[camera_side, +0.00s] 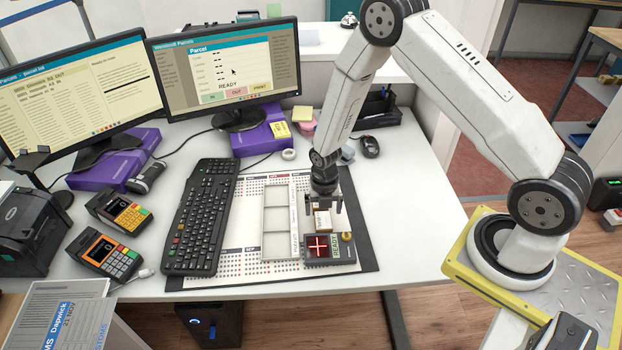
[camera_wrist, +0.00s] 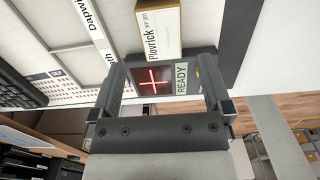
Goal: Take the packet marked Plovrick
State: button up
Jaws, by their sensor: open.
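The Plovrick packet (camera_wrist: 159,27) is a small tan box with a white label, at the top of the wrist view. In the side view the packet (camera_side: 322,222) sits just behind the red-cross screen of a small dark device (camera_side: 343,257). My gripper (camera_side: 323,207) points down at the packet in the side view, its fingers open. Whether the fingertips flank the packet or stay above it is unclear. In the wrist view my gripper (camera_wrist: 163,72) has its two fingers spread with nothing held, and the device's screen (camera_wrist: 153,82) shows between them.
A pale tray (camera_side: 264,222) with empty compartments and a labelled strip lies left of the packet; one label reads Dapwick in the wrist view. A keyboard (camera_side: 203,215), card terminals (camera_side: 106,252) and two monitors (camera_side: 225,68) stand farther left. A mouse (camera_side: 369,147) lies behind.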

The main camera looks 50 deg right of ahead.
aim_at(323, 221)
jog(key=shift+f, duration=0.5)
jog(key=shift+f, duration=2.6)
jog(key=c, duration=1.3)
jog(key=shift+c, duration=0.2)
jog(key=shift+r, duration=0.15)
